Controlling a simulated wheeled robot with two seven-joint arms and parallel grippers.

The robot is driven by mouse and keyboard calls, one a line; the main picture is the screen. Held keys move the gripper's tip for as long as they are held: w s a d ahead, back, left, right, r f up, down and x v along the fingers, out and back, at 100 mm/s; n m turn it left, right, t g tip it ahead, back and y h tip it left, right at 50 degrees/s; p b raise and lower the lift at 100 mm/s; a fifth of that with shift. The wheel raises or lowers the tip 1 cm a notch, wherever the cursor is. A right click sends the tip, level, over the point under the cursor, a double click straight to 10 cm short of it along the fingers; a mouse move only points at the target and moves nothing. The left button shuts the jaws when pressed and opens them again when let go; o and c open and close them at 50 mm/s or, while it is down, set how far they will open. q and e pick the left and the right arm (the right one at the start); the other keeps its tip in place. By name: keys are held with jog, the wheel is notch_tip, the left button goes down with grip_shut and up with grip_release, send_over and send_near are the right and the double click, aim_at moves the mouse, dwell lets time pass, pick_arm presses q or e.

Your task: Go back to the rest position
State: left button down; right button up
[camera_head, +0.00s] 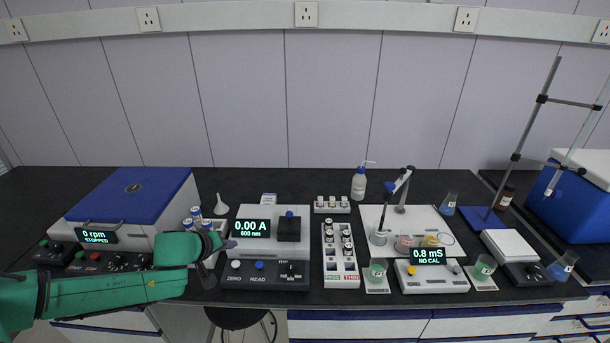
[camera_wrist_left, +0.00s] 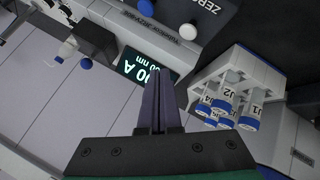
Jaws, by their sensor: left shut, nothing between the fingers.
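My left arm reaches in from the left in the head view. My left gripper (camera_head: 229,244) is over the bench, at the left edge of the spectrophotometer with the 0.00 A display (camera_head: 253,227). In the left wrist view the two dark fingers (camera_wrist_left: 159,100) are together, with nothing between them. A white rack with several blue-capped bottles (camera_wrist_left: 228,103) is to the right of the fingers there. In the head view these bottles (camera_head: 196,213) stand just behind my left gripper, partly hidden by it. My right gripper is in neither view.
The centrifuge (camera_head: 140,195) with a blue lid stands left, behind my arm. A tall metal stand (camera_head: 530,120) rises at far right. A stool (camera_head: 240,318) is below the bench edge.

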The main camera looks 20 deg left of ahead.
pick_arm(q)
jog(key=s+d+f+m+g, duration=0.2)
jog(key=s+d+f+m, duration=0.4)
jog(key=d, duration=0.5)
jog(key=s+d+f+m+g, duration=0.1)
jog(key=s+d+m+g, duration=0.15)
jog(key=s, duration=0.45)
jog(key=s+d+f+m+g, duration=0.1)
jog(key=s+d+m, duration=0.15)
jog(key=s, duration=0.45)
notch_tip(320, 180, down, 24)
jog(key=s+g+b, duration=0.2)
jog(key=s+a+f+b, duration=0.2)
jog(key=s+a+f, duration=0.1)
jog(key=s+f, duration=1.3)
jog(key=shift+s+f+m+g, duration=0.3)
jog(key=shift+s+f+g, duration=0.05)
jog(key=shift+f, duration=0.05)
